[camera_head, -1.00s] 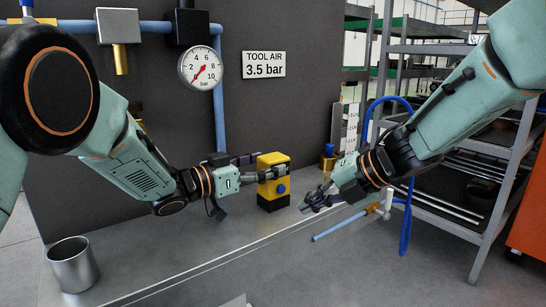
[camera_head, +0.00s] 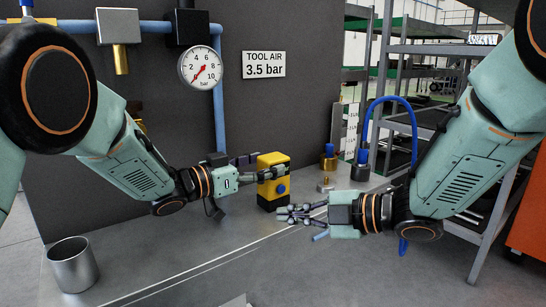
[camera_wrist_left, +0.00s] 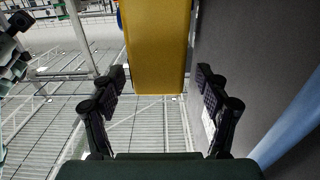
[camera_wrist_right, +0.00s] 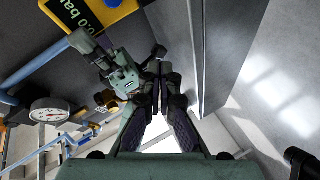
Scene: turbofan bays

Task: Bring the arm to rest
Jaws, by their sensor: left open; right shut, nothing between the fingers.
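My left gripper (camera_head: 268,175) is open beside the yellow device (camera_head: 273,162) on the grey bench. The device has a blue knob and a black base and stands upright. In the left wrist view the yellow device (camera_wrist_left: 155,45) shows between and beyond the open fingers (camera_wrist_left: 160,90). I cannot tell whether the fingers touch it. My right gripper (camera_head: 282,215) is shut and empty, over the front edge of the bench, just below and to the right of the device. In the right wrist view its fingers (camera_wrist_right: 158,80) are together with nothing between them.
A metal cup (camera_head: 73,266) stands at the bench's front left. A pressure gauge (camera_head: 200,68) hangs on the dark panel beside a "TOOL AIR 3.5 bar" sign (camera_head: 264,64). A blue hose (camera_head: 395,100) loops at the right, before the metal shelving (camera_head: 430,48). The bench middle (camera_head: 170,235) is clear.

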